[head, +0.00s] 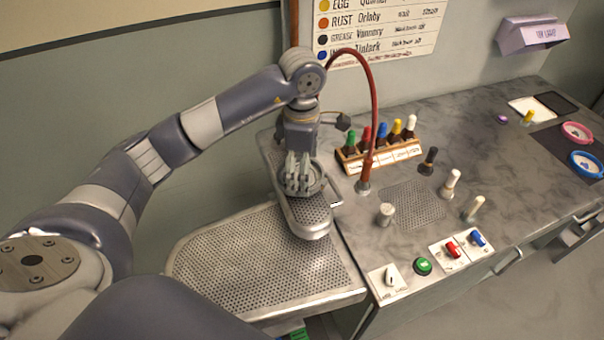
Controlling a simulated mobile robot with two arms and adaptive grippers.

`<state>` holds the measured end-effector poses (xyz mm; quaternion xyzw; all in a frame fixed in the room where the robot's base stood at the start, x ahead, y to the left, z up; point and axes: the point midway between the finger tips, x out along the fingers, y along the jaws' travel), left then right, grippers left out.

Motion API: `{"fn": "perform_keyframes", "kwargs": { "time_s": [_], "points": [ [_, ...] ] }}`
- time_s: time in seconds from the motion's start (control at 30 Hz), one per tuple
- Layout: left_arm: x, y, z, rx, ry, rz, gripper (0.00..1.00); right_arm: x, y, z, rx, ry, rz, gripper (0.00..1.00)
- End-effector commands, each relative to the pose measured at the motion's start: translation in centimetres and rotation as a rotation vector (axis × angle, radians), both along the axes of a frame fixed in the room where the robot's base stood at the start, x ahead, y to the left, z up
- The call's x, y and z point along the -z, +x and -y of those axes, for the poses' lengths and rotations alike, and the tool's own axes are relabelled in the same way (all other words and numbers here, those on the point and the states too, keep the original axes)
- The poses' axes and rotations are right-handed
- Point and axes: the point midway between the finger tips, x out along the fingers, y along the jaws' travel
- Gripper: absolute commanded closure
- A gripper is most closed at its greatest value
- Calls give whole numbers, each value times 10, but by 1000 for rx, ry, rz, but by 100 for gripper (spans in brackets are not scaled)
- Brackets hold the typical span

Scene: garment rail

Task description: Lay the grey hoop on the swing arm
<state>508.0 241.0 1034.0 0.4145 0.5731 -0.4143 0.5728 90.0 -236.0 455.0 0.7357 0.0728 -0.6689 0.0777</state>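The swing arm (310,214) is a narrow perforated metal board with a rounded front end, above the left edge of the bench. The grey hoop (322,182) shows as a thin grey ring at the swing arm's middle, partly hidden by my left gripper. My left gripper (299,186) points down over the swing arm, its fingertips at the hoop. I cannot tell whether the fingers grip the rim or whether the hoop fully rests on the board. My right gripper is out of view.
A wider perforated board (260,262) lies below. A red hose (375,95) arches just right of my gripper. The bench holds a bottle rack (380,152), loose bottles, switches (453,250) and pink (577,132) and blue (586,164) hoops at far right.

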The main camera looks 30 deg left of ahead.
Motion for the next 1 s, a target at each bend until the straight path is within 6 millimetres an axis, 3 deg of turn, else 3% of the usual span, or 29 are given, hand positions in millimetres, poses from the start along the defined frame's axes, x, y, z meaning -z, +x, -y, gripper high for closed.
{"fn": "perform_keyframes", "kwargs": {
  "time_s": [0.3, 0.67, 0.7, 0.73, 1.0],
  "points": [
    [32, -1, 1, 0, -2, -2, 39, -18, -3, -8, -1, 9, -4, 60],
    [38, 0, 1, 0, 0, 0, 39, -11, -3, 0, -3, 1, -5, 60],
    [37, 0, 1, 0, -1, 0, 7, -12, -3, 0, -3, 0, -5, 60],
    [36, 0, 1, 0, -1, 0, 1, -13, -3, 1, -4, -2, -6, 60],
    [36, 0, 1, 0, 0, -1, 0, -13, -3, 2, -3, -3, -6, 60]
  ]
}}
